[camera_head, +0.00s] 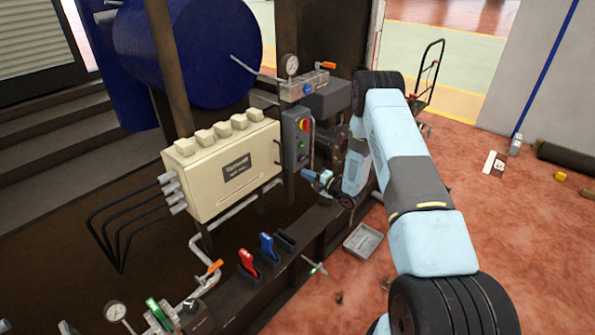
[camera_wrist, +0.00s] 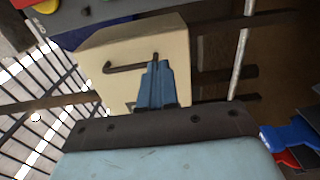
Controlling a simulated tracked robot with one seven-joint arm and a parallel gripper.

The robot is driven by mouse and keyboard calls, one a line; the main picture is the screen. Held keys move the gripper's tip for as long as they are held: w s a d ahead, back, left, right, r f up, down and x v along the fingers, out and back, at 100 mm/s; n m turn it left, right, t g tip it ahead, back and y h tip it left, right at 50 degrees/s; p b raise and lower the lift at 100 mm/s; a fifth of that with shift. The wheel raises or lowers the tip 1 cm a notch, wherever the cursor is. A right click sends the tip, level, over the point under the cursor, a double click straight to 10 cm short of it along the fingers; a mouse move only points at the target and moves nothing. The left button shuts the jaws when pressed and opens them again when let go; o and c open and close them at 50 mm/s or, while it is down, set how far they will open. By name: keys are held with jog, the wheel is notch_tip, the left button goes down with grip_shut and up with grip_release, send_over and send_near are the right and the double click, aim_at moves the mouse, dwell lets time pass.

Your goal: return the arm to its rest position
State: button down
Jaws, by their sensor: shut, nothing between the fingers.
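My arm reaches from the lower right of the head view up to the machine and bends down there. My gripper (camera_head: 310,176) is at its end, just right of the cream electrical box (camera_head: 222,170) and below the grey switch box (camera_head: 297,138). In the wrist view my gripper (camera_wrist: 157,66) has its blue fingers together and empty, pointing at the cream box (camera_wrist: 185,45). The dark handle (camera_wrist: 130,66) on the box lies by the fingertips in that picture. I cannot tell whether they touch.
A red-handled (camera_head: 248,262) and a blue-handled tool (camera_head: 268,246) stand on the dark frame below my gripper. A grey tray (camera_head: 363,241) lies on the floor beside the frame. A hand truck (camera_head: 428,75) stands behind. The red floor at right is mostly open.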

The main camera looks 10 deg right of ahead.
jog(key=w+d+r+m+h, duration=0.1)
jog(key=d+r+m+h, duration=0.2)
jog(key=r, duration=0.7)
jog(key=w+d+r+m+h, duration=0.2)
jog(key=d+r+m+h, duration=0.15)
jog(key=r, duration=0.65)
jog(key=s+d+r+m+h, duration=0.25)
jog(key=s+r, duration=0.25)
jog(key=r, duration=0.4)
jog(key=s+d+r+m+h, duration=0.1)
jog(key=s+r+m+h, duration=0.25)
jog(key=r, duration=0.45)
jog(key=s+d+r+m+g, duration=0.1)
jog(key=s+r+m, duration=0.2)
jog(key=s, duration=0.4)
jog(key=s+r+m+g+h, duration=0.1)
jog(key=s+r+m+g, duration=0.2)
jog(key=s, duration=0.4)
jog(key=s+d+r+m, duration=0.1)
jog(key=s+r+m, duration=0.25)
jog(key=s, duration=0.45)
jog(key=s+a+m+g, duration=0.3)
jog(key=s+m, duration=0.1)
jog(key=s, duration=1.8)
jog(key=shift+a+r+m+y, duration=0.15)
jog(key=shift+r+m+y, duration=0.2)
jog(key=shift+r+m, duration=0.1)
